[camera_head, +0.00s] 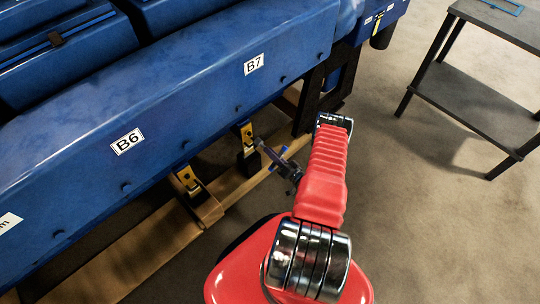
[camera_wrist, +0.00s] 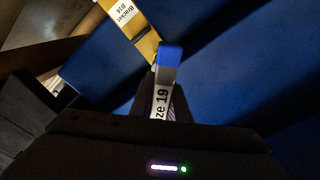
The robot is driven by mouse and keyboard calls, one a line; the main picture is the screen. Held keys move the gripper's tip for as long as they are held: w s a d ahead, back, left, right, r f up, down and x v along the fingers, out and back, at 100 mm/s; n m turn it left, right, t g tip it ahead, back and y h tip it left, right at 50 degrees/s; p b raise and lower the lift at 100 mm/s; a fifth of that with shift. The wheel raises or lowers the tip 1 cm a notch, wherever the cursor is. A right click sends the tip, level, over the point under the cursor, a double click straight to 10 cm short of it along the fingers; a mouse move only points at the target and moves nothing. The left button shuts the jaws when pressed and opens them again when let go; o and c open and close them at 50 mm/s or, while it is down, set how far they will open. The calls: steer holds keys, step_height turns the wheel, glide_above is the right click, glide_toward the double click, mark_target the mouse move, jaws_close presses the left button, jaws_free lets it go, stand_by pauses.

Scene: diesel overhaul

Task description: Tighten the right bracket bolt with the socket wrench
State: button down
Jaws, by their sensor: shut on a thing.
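My gripper (camera_head: 284,165) is at the end of my red arm, beside the blue engine. The right yellow bracket (camera_head: 246,134) is just left of the gripper, under the engine's lower edge. A yellow bracket labelled "Bracket B16" (camera_wrist: 139,28) lies beyond the wrench's blue end in the wrist view. I cannot tell whether wrench and bolt touch; the bolt head is not distinguishable.
A second yellow bracket (camera_head: 187,178) sits lower left. The blue engine (camera_head: 190,90), with labels B6 and B7, fills the upper left. Tan beams (camera_head: 150,250) run beneath it. A dark two-level table (camera_head: 470,95) stands at right, with open floor before it.

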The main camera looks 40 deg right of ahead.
mark_target(261, 144)
steer(key=n, duration=0.3)
steer(key=shift+w, duration=1.85)
steer(key=shift+w, duration=0.1)
